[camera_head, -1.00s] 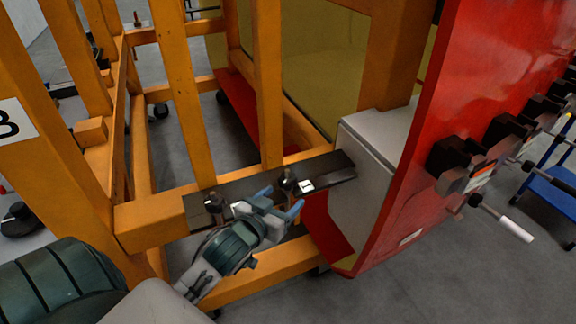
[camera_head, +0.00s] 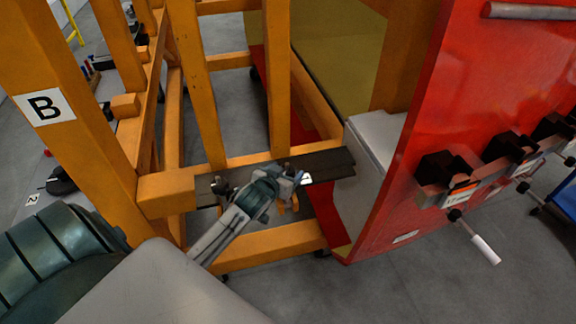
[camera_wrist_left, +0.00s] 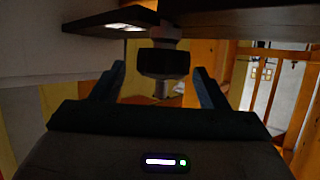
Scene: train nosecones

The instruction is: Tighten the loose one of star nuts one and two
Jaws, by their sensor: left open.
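A dark star nut (camera_head: 221,189) stands on the left part of the black plate (camera_head: 333,163) in the head view. A second star nut (camera_head: 287,168) stands further right on the plate, mostly hidden behind my left gripper (camera_head: 290,191). In the left wrist view a dark star nut (camera_wrist_left: 164,63) on a grey stem lies between the two blue fingers of my left gripper (camera_wrist_left: 160,80). The fingers are open, with visible gaps on both sides of the nut. Which nut is loose cannot be told. My right gripper is not in view.
An orange frame with a "B" label (camera_head: 44,106) surrounds the plate. A red nosecone panel (camera_head: 420,150) with black clamps and a white-handled lever (camera_head: 485,249) stands at the right. Grey floor is clear at the lower right.

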